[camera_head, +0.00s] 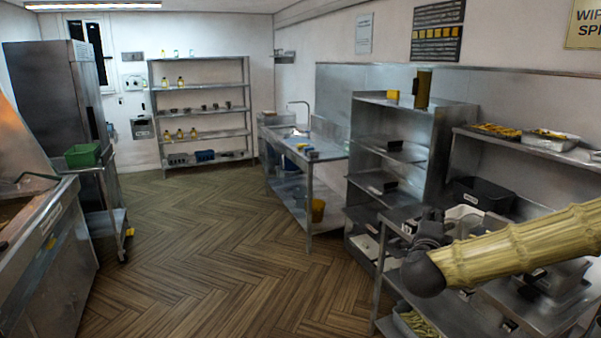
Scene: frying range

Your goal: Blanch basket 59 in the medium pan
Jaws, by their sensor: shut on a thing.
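My arm reaches in from the right edge in a yellowish ribbed sleeve and ends in a dark rounded joint. Dark parts show just behind this joint, but I cannot make out gripper fingers or anything held. A steel frying range (60,250) stands at the left edge, cut off by the frame. Brownish contents show in its top, and a small label on its front is unreadable. I cannot pick out basket 59 or tell which pan is the medium one.
A trolley (117,216) with a green crate (83,155) stands beyond the range. A rear shelf (202,142), a sink table (300,157) and a steel rack (432,140) line the room. A cluttered bench (470,300) is at right. The middle floor is clear.

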